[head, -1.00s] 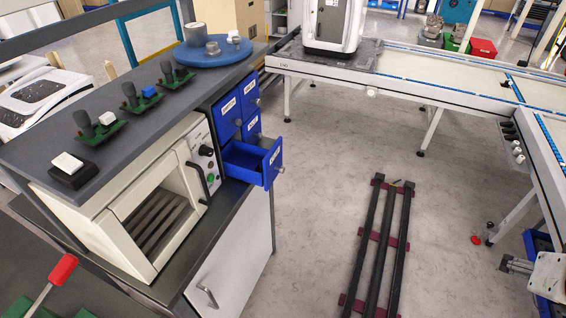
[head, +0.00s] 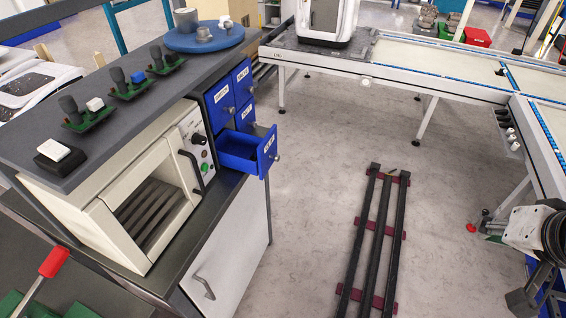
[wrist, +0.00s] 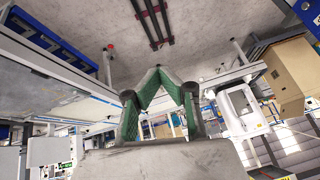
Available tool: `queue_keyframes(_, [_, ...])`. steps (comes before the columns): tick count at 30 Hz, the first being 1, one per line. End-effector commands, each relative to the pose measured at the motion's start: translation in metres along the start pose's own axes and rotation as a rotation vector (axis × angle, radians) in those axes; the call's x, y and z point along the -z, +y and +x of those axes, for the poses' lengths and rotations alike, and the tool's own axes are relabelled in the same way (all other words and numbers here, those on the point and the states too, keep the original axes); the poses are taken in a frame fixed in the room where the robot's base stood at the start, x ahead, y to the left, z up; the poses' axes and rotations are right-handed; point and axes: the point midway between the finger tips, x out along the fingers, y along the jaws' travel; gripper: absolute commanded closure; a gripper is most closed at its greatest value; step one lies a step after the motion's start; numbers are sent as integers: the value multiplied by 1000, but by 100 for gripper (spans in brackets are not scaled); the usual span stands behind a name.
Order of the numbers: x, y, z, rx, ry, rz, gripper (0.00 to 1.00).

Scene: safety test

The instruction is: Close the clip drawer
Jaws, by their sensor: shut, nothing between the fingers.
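A blue drawer (head: 241,158) is pulled out of the bottom right of a small blue drawer cabinet (head: 216,101) on the left bench. It has a label and a round knob on its front; the label is too small to read surely. The other drawers in the cabinet are shut. In the wrist view my gripper (wrist: 158,70) has its green-lined fingers meeting at the tips, shut and empty. The drawer is not visible in the wrist view. In the head view part of my arm shows at the right edge, far from the drawer; the fingers are not visible there.
A beige oven (head: 150,195) stands left of the drawer, under a dark shelf (head: 105,110) carrying small switch boards and a blue turntable (head: 208,38). Floor rails (head: 372,240) lie in the aisle. A conveyor (head: 440,75) runs along the back and right. The floor before the drawer is clear.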

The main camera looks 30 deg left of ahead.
Motion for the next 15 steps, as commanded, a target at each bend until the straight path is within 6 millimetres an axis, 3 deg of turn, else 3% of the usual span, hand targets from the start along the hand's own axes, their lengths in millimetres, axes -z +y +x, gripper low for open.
queue_keyframes(1, [4, -10, 14, 38, -15, 15, 100])
queue_keyframes(15, [37, -113, 102, 423, -171, 156, 100])
